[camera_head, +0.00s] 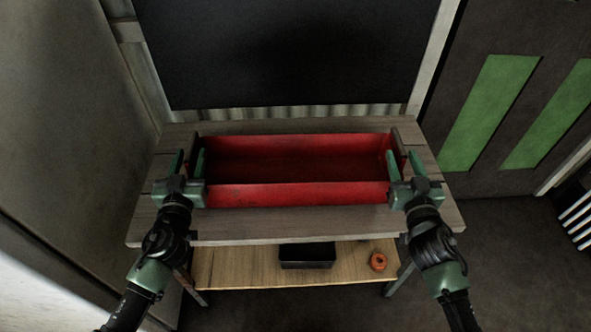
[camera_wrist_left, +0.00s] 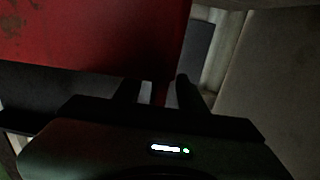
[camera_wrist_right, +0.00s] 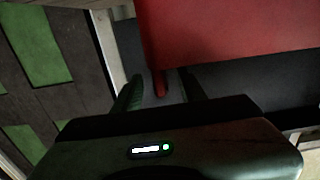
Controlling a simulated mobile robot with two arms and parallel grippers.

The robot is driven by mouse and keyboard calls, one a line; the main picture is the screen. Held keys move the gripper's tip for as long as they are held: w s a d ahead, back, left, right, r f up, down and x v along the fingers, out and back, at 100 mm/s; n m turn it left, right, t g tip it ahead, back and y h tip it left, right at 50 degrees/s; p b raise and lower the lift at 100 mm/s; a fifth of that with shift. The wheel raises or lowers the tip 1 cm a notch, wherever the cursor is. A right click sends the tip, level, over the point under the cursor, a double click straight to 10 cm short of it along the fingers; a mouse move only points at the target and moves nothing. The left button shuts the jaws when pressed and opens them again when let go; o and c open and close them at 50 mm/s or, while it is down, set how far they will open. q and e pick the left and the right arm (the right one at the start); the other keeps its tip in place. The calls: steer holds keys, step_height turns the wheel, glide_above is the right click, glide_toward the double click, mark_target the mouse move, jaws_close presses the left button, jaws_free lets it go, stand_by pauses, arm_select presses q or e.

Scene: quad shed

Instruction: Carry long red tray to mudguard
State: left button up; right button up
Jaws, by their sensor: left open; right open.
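The long red tray (camera_head: 290,194) sits on a wooden workbench and looks empty inside. My left gripper (camera_head: 190,164) is open at the tray's left end, with one finger inside the end and one outside in the head view. My right gripper (camera_head: 403,164) is open at the right end, with its fingers likewise on either side. The tray's red side shows in the left wrist view (camera_wrist_left: 95,35) and the right wrist view (camera_wrist_right: 235,35). A small red part shows between the right fingers in the right wrist view. I cannot make out a mudguard.
The workbench (camera_head: 300,225) has bare top around the tray. Its lower shelf (camera_head: 235,268) holds a black box (camera_head: 307,255) and a small orange ring-like object (camera_head: 378,262). A dark panel (camera_head: 285,50) stands behind. A door with green panels (camera_head: 487,110) is at right.

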mark_target(194, 145)
arm_select(q)
steer(key=shift+w+a, duration=0.1)
steer(key=shift+w, duration=2.15)
arm_select(e)
steer(key=shift+w+a, duration=0.1)
steer(key=shift+w, duration=2.1)
arm_select(q)
jaws_close()
arm_select(e)
jaws_close()
arm_select(q)
steer(key=shift+r, duration=0.1)
arm_select(e)
steer(key=shift+r, duration=0.1)
